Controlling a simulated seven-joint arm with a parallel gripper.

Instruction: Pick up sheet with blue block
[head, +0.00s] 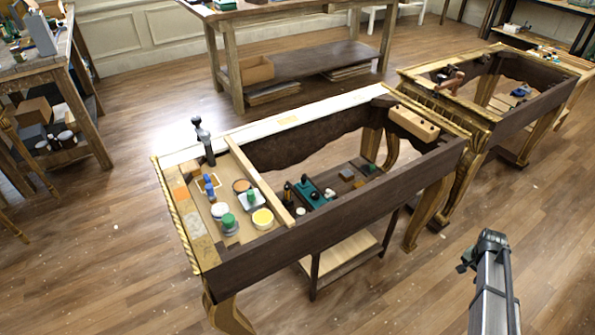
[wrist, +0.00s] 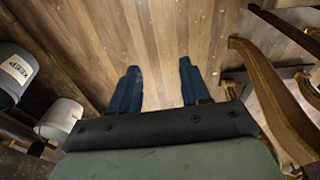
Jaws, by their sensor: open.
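A small sheet (head: 204,181) with a pale border lies on the left end of the near gilt console (head: 330,217). A blue object (head: 209,188), which looks like the blue block, stands on or against it; the exact contact is too small to tell. My gripper (wrist: 157,72) is open and empty in the wrist view, its two blue fingers apart over bare wooden floor. In the head view my arm is at the lower right, well away from the sheet and off the console. The sheet is not in the wrist view.
Beside the sheet stand a dark upright tool (head: 204,142), green-topped jars (head: 229,222) and a yellow-topped tub (head: 262,218). A wooden strip (head: 258,180) borders this end. The wrist view shows a gilt leg (wrist: 262,90) at right and a KEEP-labelled container (wrist: 15,70) at left.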

